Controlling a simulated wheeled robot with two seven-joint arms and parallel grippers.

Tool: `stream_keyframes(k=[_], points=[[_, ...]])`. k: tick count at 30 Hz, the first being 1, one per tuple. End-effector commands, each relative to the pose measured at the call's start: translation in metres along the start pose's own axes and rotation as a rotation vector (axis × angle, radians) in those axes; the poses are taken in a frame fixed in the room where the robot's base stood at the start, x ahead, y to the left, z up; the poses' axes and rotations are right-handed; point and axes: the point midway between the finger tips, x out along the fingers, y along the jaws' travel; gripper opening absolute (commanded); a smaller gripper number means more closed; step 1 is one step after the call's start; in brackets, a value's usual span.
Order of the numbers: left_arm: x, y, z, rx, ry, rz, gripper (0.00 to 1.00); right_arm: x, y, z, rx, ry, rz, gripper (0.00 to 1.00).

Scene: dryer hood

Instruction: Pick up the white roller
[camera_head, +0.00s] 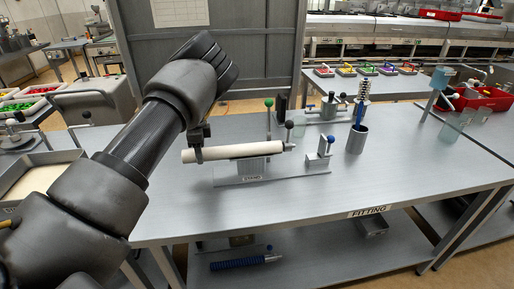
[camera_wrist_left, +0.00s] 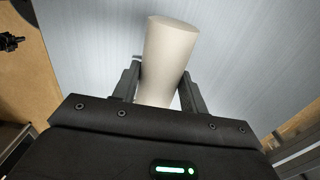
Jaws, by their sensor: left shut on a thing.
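In the left wrist view the roller (camera_wrist_left: 168,55) runs up between the two fingers of my left gripper (camera_wrist_left: 160,92). I cannot tell from these frames whether the roller still touches the stand's supports. My right gripper is in neither view.
The stand is on a grey metal table (camera_head: 400,185) labelled FITTING. To its right are a small blue-knobbed clamp (camera_head: 322,155) and a grey cup (camera_head: 357,139) holding a blue-handled tool. A red bin (camera_head: 487,98) is at the far right. The table's front right is clear.

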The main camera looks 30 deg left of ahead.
Motion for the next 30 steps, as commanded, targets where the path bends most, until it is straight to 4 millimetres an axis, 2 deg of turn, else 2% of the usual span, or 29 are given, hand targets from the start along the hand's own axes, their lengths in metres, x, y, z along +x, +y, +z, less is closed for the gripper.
stream_keyframes(k=[15, 27, 28, 30], points=[[0.001, 0.001, 0.023, -0.003, -0.002, 0.004, 0.20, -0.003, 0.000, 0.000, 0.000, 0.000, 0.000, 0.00], [0.001, 0.001, 0.026, -0.001, -0.002, 0.003, 0.20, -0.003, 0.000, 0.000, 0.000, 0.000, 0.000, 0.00], [0.001, 0.001, 0.026, -0.001, -0.002, 0.003, 0.47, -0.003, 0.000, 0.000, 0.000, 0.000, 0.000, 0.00], [0.001, 0.001, 0.026, -0.001, -0.002, 0.003, 0.56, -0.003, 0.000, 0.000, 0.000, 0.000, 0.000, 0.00]])
